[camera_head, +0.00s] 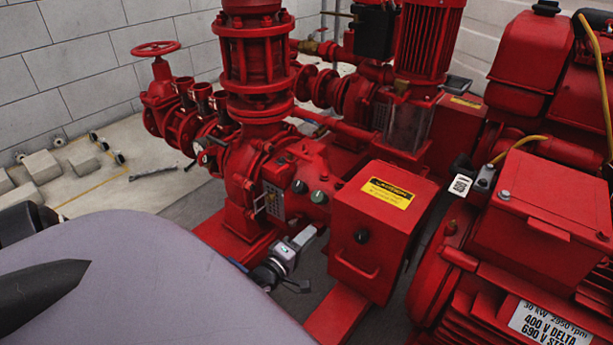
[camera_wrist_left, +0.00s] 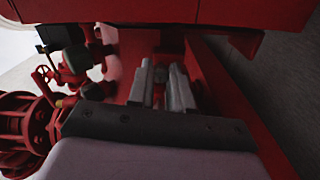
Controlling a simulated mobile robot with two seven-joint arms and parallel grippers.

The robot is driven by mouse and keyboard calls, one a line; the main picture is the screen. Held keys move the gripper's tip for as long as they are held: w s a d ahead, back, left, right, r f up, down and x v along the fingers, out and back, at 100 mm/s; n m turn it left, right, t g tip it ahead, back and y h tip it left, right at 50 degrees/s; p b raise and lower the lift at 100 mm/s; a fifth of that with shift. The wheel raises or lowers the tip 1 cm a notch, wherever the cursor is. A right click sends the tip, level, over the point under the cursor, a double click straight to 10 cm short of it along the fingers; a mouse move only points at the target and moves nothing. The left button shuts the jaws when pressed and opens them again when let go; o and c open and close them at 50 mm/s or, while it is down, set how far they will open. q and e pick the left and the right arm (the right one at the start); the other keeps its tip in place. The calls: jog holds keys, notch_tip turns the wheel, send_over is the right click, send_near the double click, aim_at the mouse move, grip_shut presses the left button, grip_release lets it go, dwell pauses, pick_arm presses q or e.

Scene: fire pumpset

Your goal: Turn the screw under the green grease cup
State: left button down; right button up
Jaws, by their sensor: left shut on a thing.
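The green grease cup (camera_head: 319,197) is a small dark green cap on the red pump housing, just left of the red box with the yellow caution label. My left gripper (camera_head: 311,234) is below it, beside the lower left of that box. In the left wrist view the two grey fingers (camera_wrist_left: 160,86) stand close together with a small thing between them. The gripper is shut on this, which appears to be the screw; the fingers mostly hide it in the head view. My right gripper is not in view.
The red caution box (camera_head: 375,230) stands close to the right of my left gripper. A red electric motor (camera_head: 545,225) is further right. A red handwheel (camera_head: 156,48) and valves are at the back left. Pale blocks (camera_head: 41,166) lie on the floor at left.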

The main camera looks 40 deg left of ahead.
pick_arm(q)
jog(key=shift+n, duration=0.6)
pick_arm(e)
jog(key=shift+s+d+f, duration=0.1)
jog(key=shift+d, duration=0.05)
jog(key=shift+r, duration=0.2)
pick_arm(q)
jog(key=c, duration=1)
grip_release()
jog(key=shift+c, duration=0.2)
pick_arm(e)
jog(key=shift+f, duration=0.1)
pick_arm(q)
jog(key=s+p, duration=0.2)
jog(key=s, duration=0.5)
jog(key=shift+d, duration=0.4)
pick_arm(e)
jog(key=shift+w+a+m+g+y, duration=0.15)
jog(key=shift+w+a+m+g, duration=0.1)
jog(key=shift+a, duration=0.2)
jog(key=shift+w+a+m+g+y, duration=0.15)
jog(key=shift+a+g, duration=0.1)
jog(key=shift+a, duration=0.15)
